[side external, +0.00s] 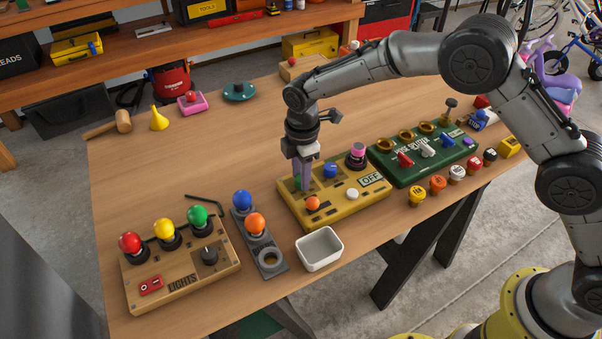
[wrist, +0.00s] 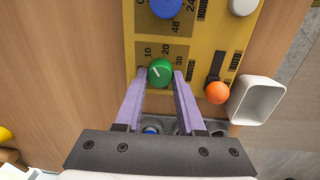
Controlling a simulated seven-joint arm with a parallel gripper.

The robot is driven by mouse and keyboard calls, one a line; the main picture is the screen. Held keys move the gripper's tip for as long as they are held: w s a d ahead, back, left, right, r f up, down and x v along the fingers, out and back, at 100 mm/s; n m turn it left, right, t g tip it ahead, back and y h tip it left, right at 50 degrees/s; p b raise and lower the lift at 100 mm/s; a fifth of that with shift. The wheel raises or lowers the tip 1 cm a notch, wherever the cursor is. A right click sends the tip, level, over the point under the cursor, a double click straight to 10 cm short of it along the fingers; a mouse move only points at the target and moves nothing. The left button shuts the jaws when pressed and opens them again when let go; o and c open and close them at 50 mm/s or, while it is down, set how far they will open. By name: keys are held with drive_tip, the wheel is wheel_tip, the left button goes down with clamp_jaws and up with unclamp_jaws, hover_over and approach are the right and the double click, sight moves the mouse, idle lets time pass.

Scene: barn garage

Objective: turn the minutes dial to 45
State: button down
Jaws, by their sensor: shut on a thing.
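The yellow control box (side external: 335,206) sits on the table. It also shows in the wrist view (wrist: 215,32). A green dial (wrist: 160,73) on it has a white pointer line angled up and left, with printed marks 10, 20 and 30 around it. My gripper (side external: 303,185) reaches down onto the box, its purple fingers on either side of the green dial and shut on it. A blue dial (wrist: 166,7), with 48 printed beside it, shows only partly in the wrist view; it is whole in the side view (side external: 330,171). The box's display (side external: 371,180) reads OFF.
An orange ball-topped lever (wrist: 217,92) and a white button (side external: 352,193) are close to the gripper. A pink-topped knob (side external: 357,149) stands behind. A white tray (side external: 320,249), a lights panel (side external: 180,270) and a green box (side external: 425,158) are nearby.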

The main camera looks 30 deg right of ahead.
drive_tip(key=m, duration=0.7)
drive_tip(key=shift+w, duration=0.1)
drive_tip(key=m, duration=0.3)
drive_tip(key=shift+r+m, duration=0.1)
drive_tip(key=shift+m, duration=0.3)
drive_tip(key=m, duration=0.3)
drive_tip(key=shift+m, duration=0.3)
drive_tip(key=m, duration=0.3)
drive_tip(key=shift+w+m, duration=0.1)
drive_tip(key=shift+m, duration=0.2)
drive_tip(key=m, duration=0.3)
drive_tip(key=shift+d+m+g, duration=0.1)
drive_tip(key=shift+m+g, duration=0.2)
drive_tip(key=m, duration=0.6)
drive_tip(key=shift+m, duration=0.3)
drive_tip(key=c, duration=0.5)
unclamp_jaws()
